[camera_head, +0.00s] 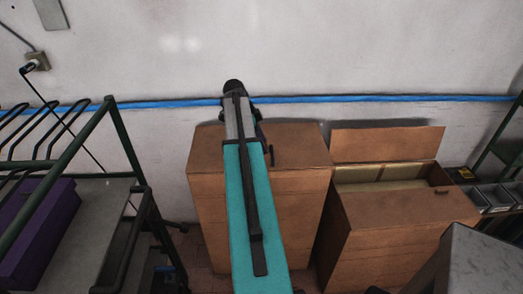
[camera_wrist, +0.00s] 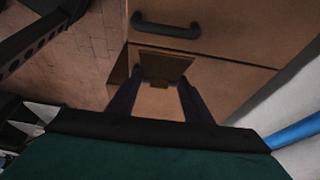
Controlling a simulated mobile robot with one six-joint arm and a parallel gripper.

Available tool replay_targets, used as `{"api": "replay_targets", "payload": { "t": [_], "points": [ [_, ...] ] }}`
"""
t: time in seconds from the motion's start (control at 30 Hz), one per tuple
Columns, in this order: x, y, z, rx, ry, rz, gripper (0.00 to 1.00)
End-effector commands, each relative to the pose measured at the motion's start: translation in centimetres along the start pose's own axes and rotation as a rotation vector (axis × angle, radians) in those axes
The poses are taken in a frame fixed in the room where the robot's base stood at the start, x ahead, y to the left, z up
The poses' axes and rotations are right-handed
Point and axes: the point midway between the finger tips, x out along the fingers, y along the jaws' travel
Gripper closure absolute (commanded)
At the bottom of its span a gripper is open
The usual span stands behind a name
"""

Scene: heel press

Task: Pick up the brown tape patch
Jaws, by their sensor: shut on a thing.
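In the wrist view, the brown tape patch (camera_wrist: 165,66) is a small dark-brown, roughly square piece. It sits at the fingertips of my gripper (camera_wrist: 160,84), in front of the brown cabinet (camera_wrist: 222,77). My two dark fingers are on either side of it and are shut on it. I cannot tell whether the patch still touches the surface behind it. In the head view, my teal arm covers the middle of the cabinet, and neither the patch nor my fingertips can be made out.
A dark handle (camera_wrist: 166,25) is on the cabinet face close to the patch. In the head view, a brown box with a raised lid (camera_head: 385,145) stands to the right. A dark green rack (camera_head: 125,140) with a purple box (camera_head: 40,230) is on the left. A wall is behind.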

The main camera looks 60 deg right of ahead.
Motion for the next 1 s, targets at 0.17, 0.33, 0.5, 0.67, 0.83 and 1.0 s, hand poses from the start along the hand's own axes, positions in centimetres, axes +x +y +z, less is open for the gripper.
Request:
{"api": "replay_targets", "payload": {
  "t": [0.17,0.33,0.5,0.67,0.83,1.0],
  "points": [
    [-1.9,-0.1,-0.8,0.000,0.000,-0.001,0.69],
    [-3.5,-0.1,-1.5,0.001,0.000,0.000,0.69],
    [-4.4,0.0,-1.9,0.000,0.000,0.000,0.69],
    [-4.7,0.0,-2.0,-0.001,0.000,0.000,0.69],
    [-4.7,0.0,-2.0,-0.001,0.000,0.001,0.69],
    [-4.7,0.0,-1.9,-0.001,0.000,0.001,0.69]
  ]
}}
